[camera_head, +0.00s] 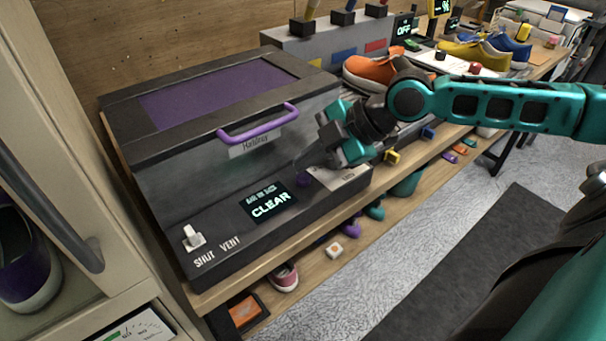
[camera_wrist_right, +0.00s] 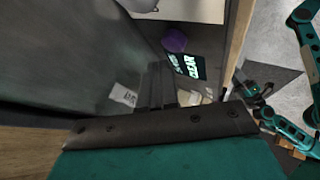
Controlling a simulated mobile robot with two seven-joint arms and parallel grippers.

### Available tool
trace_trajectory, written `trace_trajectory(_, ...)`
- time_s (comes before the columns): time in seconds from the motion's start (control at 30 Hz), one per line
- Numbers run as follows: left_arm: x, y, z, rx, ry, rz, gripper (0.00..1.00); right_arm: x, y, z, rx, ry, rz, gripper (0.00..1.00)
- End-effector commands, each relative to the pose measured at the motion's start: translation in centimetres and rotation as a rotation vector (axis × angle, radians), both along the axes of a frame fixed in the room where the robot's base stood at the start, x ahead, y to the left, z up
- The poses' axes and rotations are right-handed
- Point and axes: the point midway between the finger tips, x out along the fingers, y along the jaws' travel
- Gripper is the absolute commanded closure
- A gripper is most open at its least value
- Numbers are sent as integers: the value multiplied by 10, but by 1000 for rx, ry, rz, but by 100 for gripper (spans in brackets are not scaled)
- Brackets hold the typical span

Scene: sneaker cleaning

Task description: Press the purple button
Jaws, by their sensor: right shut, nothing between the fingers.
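The purple button (camera_head: 303,178) sits on the front ledge of a dark box with a purple window, right of the lit CLEAR display (camera_head: 268,202). It is partly hidden by my right gripper. My right gripper (camera_head: 308,158) is shut and empty, just above and behind the button in the head view. In the right wrist view, the button (camera_wrist_right: 175,41) shows beyond the shut fingers (camera_wrist_right: 160,72), next to the display (camera_wrist_right: 187,66). I cannot tell for sure whether the fingers touch it. My left gripper (camera_wrist_right: 256,92) appears small in the right wrist view; its jaws are unclear.
The box has a purple handle (camera_head: 257,123) above the ledge and a white SHUT/VENT switch (camera_head: 193,237) at its left. An orange sneaker (camera_head: 372,72) stands right of the box. Small coloured items line the lower shelf (camera_head: 325,265). Floor in front is clear.

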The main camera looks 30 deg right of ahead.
Motion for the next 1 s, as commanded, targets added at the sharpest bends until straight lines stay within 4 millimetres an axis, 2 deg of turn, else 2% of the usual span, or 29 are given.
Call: trace_trajectory(1.0,1,0,7,-1,-6,0,57,0,0,-5,0,1,0,100)
